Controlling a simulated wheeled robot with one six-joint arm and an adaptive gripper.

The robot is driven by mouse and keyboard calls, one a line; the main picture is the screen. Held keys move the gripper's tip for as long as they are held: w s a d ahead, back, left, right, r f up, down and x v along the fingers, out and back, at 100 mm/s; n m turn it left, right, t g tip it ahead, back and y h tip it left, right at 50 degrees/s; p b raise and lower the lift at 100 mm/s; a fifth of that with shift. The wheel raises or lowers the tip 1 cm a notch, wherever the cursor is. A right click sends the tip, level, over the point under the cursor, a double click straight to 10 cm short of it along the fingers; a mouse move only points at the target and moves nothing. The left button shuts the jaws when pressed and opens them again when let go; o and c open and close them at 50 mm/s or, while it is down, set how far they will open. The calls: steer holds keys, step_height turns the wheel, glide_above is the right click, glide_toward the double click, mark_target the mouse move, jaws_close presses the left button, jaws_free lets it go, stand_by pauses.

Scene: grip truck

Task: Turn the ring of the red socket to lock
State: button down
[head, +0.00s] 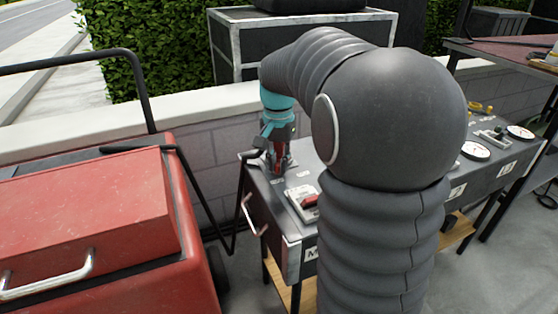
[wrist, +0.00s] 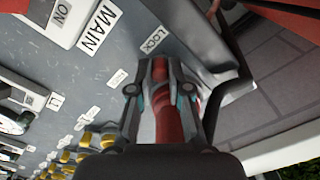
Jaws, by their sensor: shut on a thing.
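The red socket (wrist: 168,118) shows between the fingers in the wrist view, at the end of the panel top near the LOCK label (wrist: 153,40). My gripper (wrist: 160,84) is shut on its ring, with one finger on each side. The fingers and gripper body hide much of the ring, so its exact angle cannot be read. In the head view my gripper (head: 279,160) points down at the left end of the panel (head: 287,202), with little of the red socket showing.
A MAIN switch with a red lever (head: 308,201) sits close by on the panel. Several yellow parts (wrist: 85,140) and a gauge (head: 475,151) lie farther along. A black bent bar (head: 238,195) and a red cart (head: 90,225) stand to the left. A low wall (head: 200,150) runs behind.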

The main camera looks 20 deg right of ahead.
mark_target(278, 164)
stand_by(0.3)
steer(key=c, duration=1.1)
jaws_free()
step_height(278, 164, up, 12)
steer(key=s+a+f+n+t, duration=0.2)
steer(key=s+a+f+n, duration=0.1)
steer(key=s, duration=0.4)
steer(key=s+a+f+n+t, duration=0.1)
steer(key=s+a+f+n, duration=0.2)
steer(key=s, duration=0.4)
steer(key=s+a+f+n+t, duration=0.2)
steer(key=s+f, duration=0.3)
steer(key=s, duration=0.3)
steer(key=shift+a+f+n+t, duration=0.15)
steer(key=shift+a+n+t, duration=0.2)
steer(key=shift+a, duration=0.3)
